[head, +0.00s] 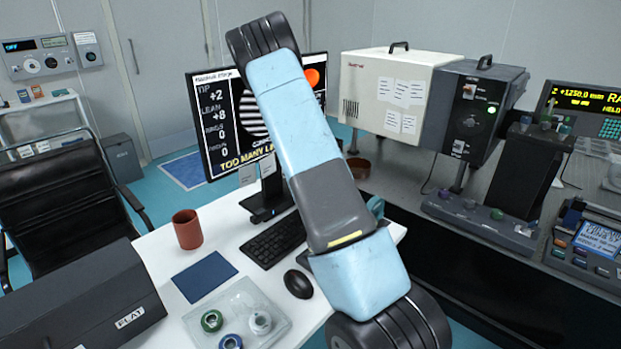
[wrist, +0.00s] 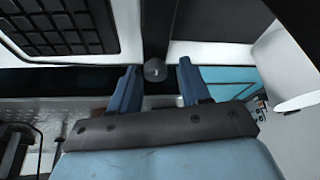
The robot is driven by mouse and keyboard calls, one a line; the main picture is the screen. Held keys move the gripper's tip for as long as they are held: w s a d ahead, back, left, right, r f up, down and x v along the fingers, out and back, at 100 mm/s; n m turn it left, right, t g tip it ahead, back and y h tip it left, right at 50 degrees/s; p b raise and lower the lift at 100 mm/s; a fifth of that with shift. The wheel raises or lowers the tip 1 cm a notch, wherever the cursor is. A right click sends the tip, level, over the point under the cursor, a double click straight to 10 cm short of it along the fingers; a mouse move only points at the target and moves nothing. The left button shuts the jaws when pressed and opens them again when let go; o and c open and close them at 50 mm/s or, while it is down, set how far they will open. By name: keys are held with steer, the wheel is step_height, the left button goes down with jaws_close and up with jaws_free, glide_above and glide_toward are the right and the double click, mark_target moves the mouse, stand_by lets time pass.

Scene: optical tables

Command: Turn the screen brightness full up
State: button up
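The screen (head: 222,125) stands on the white desk, lit, with white text on black lines such as "TIP +2" and "LEAN +8" beside a striped round picture. My arm crosses in front of it and hides part of it. In the wrist view my gripper (wrist: 158,66) is open, with two blue fingers spread apart. A small dark round knob (wrist: 154,71) with a light mark shows between the fingertips, with a gap on both sides. I cannot tell how far beyond the fingertips it lies. In the head view my gripper is not clearly seen.
On the desk are a keyboard (head: 272,239), a mouse (head: 298,284), a red-brown mug (head: 187,229), a dark blue pad (head: 205,276) and a clear tray (head: 283,330) with small rings. A cream box (head: 370,85) and a dark lamp unit (head: 470,110) stand behind at right.

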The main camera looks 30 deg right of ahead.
steer(key=shift+o, duration=0.4)
steer(key=shift+s, duration=0.1)
steer(key=shift+r, duration=0.1)
steer(key=shift+a+r, duration=0.1)
steer(key=shift+r, duration=0.15)
steer(key=s+a, duration=0.2)
steer(key=a, duration=0.1)
steer(key=s+a, duration=0.2)
steer(key=a, duration=0.1)
steer(key=s+a, duration=0.3)
steer(key=a, duration=0.1)
steer(key=shift+r, duration=0.15)
